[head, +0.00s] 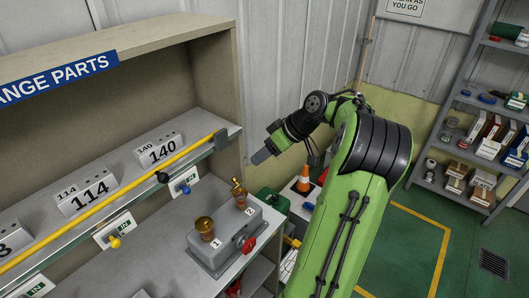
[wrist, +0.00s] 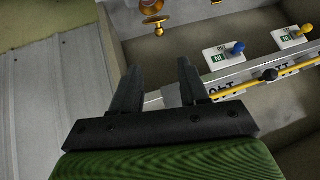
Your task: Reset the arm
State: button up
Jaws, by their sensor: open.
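My green arm reaches up on the right of the head view and bends left. My gripper (head: 262,156) hangs in the air to the right of the shelf unit, above the grey box's level. In the wrist view my gripper (wrist: 158,80) shows two dark fingers spread apart with nothing between them. It touches nothing that I can see.
The shelf unit (head: 236,75) on the left holds blocks marked 140 (head: 160,150) and 114 (head: 88,193) behind a yellow bar (head: 130,196). A grey box (head: 225,255) with brass fittings and a red knob (head: 249,245) stands below. An orange cone (head: 304,178) stands behind.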

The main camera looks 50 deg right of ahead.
dwell(0.3)
jog(key=a+r+g+h+b, duration=0.2)
jog(key=a+g, duration=0.1)
jog(key=a, duration=1.9)
jog(key=s+a+f, duration=0.1)
jog(key=s+a, duration=0.3)
jog(key=s, duration=0.3)
jog(key=s+a+m+t+h+b, duration=0.1)
jog(key=s+a, duration=0.3)
jog(key=s, duration=0.3)
jog(key=shift+s+a+f, duration=0.3)
jog(key=shift+a+f, duration=0.05)
jog(key=shift+f, duration=0.05)
